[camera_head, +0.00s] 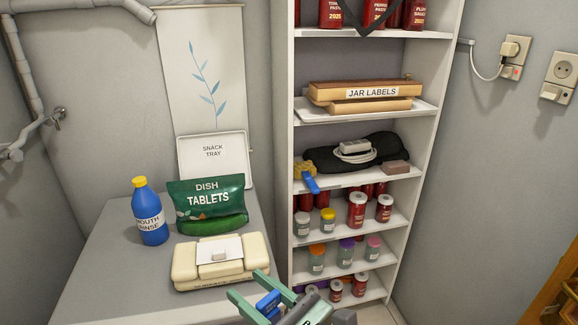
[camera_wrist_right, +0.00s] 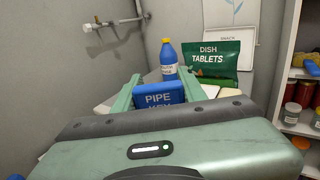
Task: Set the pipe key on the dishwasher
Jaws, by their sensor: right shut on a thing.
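The pipe key (camera_head: 268,302) is a blue block-like piece at the bottom of the head view. In the right wrist view its face (camera_wrist_right: 158,98) reads "PIPE", with a second line partly hidden. My right gripper (camera_head: 246,285), with green fingers, is shut on it and holds it near the front right of the dishwasher. The dishwasher (camera_head: 125,285) seems to be the unit with the flat grey top at left. From these views I cannot tell how high the key is above that top. My left gripper is in neither view.
On the grey top stand a blue mouth rinse bottle (camera_head: 150,214), a green dish tablets bag (camera_head: 210,197), a cream case (camera_head: 222,262) and a snack tray (camera_head: 214,152). The front left is clear. A loaded white shelf (camera_head: 283,150) stands at right.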

